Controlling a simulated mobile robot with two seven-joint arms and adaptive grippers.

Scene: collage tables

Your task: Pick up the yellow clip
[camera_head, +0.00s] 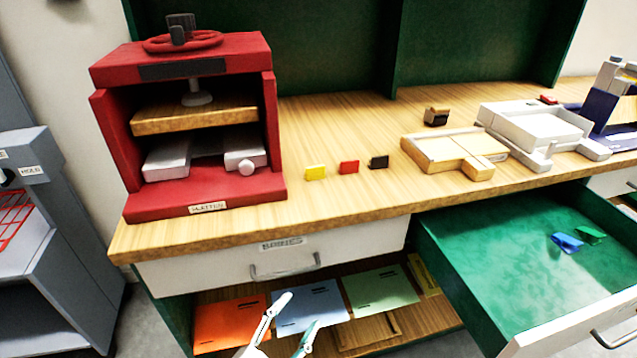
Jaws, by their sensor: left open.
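The yellow clip (315,172) stands on the wooden worktop, right of the red press. A red clip (349,167) and a black clip (379,162) stand to its right in a row, apart from it. My left gripper (295,311) shows at the bottom middle, in front of the lower shelf and well below the worktop. Its two fingers are apart, with nothing between them. My right gripper is not in view.
The red press (190,120) stands at the worktop's left. A closed white drawer (350,245) lies below the clips. An open green drawer (500,262) juts out at the right, holding a blue clip (566,243) and a green clip (590,235). Coloured folders (380,288) lie on the lower shelf.

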